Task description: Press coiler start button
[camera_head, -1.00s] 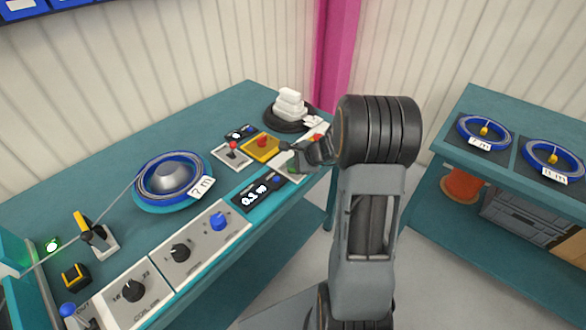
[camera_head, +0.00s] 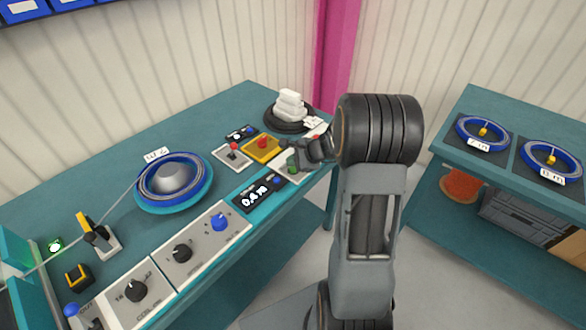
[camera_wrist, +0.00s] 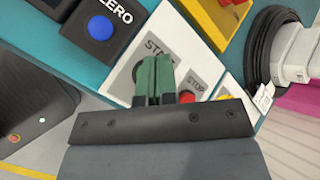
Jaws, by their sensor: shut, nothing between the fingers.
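My gripper (camera_wrist: 155,80) is shut and empty, its two green fingers side by side. It is over the white start/stop panel (camera_wrist: 185,35). The fingers hide most of the round start button (camera_wrist: 139,72), below the "START" lettering; I cannot tell whether they touch it. The red stop button (camera_wrist: 186,97) is just right of the fingers. In the head view my gripper (camera_head: 293,168) is at the panel near the bench's front right. The coiler reel (camera_head: 148,182), blue with a grey hub, holds cable running left. The length display (camera_head: 258,192) reads about 0.4 m.
A blue zero button (camera_wrist: 100,28) is left of the panel. A yellow box with a red button (camera_head: 262,147) and a red-knobbed lever (camera_head: 233,150) stand behind. A black coil with white blocks (camera_head: 290,104) is at the back right. Knob panels (camera_head: 180,252) line the front edge.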

